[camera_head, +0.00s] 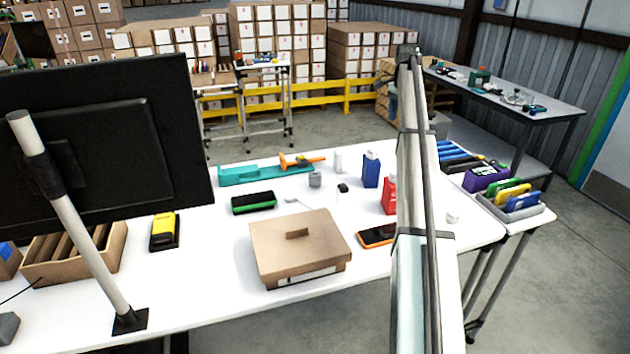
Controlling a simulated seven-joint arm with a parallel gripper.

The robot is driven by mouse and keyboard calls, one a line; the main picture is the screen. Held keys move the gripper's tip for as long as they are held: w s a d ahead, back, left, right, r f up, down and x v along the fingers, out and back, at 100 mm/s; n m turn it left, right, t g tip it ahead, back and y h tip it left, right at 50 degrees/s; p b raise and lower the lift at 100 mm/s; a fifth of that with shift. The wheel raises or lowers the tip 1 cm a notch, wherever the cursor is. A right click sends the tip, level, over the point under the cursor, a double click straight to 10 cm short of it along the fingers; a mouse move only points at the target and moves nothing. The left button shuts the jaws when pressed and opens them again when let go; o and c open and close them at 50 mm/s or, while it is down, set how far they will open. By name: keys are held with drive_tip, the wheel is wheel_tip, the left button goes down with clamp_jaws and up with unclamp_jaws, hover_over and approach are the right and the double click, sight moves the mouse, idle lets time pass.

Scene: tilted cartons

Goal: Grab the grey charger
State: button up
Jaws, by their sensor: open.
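I cannot pick out the grey charger for certain. A small grey object (315,180) stands near the middle of the white table (215,275), just in front of the teal tool; its details are too small to tell. Another grey block (8,328) is cut off at the lower left edge. A small pale item (298,201) lies in front of the first grey object, and a small black item (343,188) lies to its right. My gripper is not in view.
A brown lidded carton (299,245) sits at the table's front. Around it are a green-black device (254,203), a yellow-black device (164,231), an orange phone-like item (377,236), and red (389,195) and blue (371,170) containers.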

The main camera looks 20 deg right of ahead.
drive_tip(key=w+a+f+n, duration=0.1)
drive_tip(key=w+a+f, duration=0.1)
drive_tip(key=a, duration=0.6)
drive_tip(key=w+a+f+n, duration=0.1)
drive_tip(key=w+a+f, duration=0.15)
drive_tip(key=a, duration=0.65)
hover_over(315, 180)
drive_tip(key=w+d, duration=0.1)
wheel_tip(315, 180, down, 4)
wheel_tip(315, 180, down, 9)
drive_tip(key=m, duration=0.5)
drive_tip(key=shift+d+m, duration=0.15)
drive_tip(key=shift+m, duration=0.25)
drive_tip(key=shift+w+a+f, duration=0.15)
drive_tip(key=shift+a+f, duration=0.05)
drive_tip(key=shift+f, duration=1.1)
drive_tip(key=shift+w+a+f, duration=0.1)
drive_tip(key=shift+a+f, duration=0.1)
drive_tip(key=shift+f, duration=1.05)
drive_tip(key=shift+c, duration=0.4)
drive_tip(key=c, duration=1)
